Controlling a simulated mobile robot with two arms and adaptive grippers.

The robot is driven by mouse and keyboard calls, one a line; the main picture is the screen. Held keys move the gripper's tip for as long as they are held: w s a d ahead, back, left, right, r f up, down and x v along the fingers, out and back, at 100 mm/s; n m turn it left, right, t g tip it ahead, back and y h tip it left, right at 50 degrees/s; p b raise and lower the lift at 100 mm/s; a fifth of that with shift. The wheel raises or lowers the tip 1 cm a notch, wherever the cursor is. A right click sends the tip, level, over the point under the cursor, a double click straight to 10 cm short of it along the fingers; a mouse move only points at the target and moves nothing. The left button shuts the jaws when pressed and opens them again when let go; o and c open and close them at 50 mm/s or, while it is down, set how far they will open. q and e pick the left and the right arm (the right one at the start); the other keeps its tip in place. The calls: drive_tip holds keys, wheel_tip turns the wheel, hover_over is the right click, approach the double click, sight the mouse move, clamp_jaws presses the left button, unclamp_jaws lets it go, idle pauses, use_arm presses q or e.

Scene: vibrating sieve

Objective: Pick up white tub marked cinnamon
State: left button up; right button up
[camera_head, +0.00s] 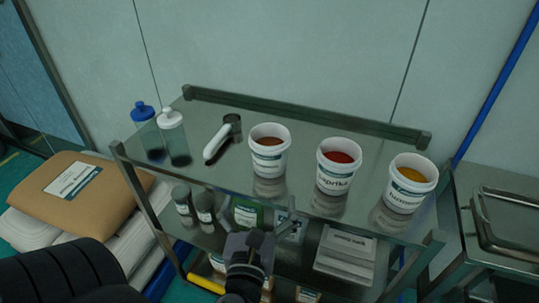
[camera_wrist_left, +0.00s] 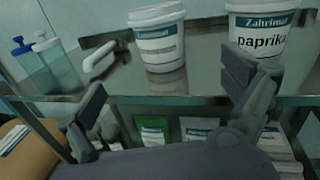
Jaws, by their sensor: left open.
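Three white tubs stand in a row on the upper steel shelf of a cart. The left tub (camera_head: 269,151) holds brown powder; its label is too small to read, but it is the likely cinnamon one. In the left wrist view this tub (camera_wrist_left: 158,38) stands upright beyond my fingers. The middle tub (camera_head: 336,166) holds red powder and reads paprika; it also shows in the wrist view (camera_wrist_left: 262,30). The right tub (camera_head: 406,185) holds yellow powder. My left gripper (camera_head: 268,235) is open and empty at the shelf's front edge, apart from the tubs. My right gripper is not in view.
Two squeeze bottles, blue-capped (camera_head: 147,131) and white-capped (camera_head: 173,137), and a white-handled scoop (camera_head: 219,140) stand or lie left of the tubs. A raised rail (camera_head: 300,112) runs along the shelf's back. Jars and packets fill the lower shelf. A brown sack (camera_head: 83,190) lies left.

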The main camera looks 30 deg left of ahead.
sight(268, 163)
use_arm(q)
drive_tip(key=p+x, duration=0.2)
drive_tip(key=x, duration=0.8)
drive_tip(key=shift+w+p, duration=0.25)
drive_tip(key=shift+p, duration=0.05)
drive_tip(key=shift+w+a, duration=0.25)
drive_tip(key=shift+w, duration=0.2)
drive_tip(key=p+x, duration=0.1)
drive_tip(key=x, duration=0.3)
drive_tip(key=shift+w+a, duration=0.1)
drive_tip(key=shift+w, duration=0.05)
drive_tip(key=shift+w+a+f, duration=0.15)
drive_tip(key=shift+w, duration=0.15)
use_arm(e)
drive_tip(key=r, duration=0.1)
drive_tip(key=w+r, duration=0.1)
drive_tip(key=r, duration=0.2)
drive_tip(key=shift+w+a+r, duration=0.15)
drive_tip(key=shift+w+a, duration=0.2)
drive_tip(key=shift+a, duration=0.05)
use_arm(q)
drive_tip(key=shift+s, duration=0.1)
drive_tip(key=shift+c, duration=0.2)
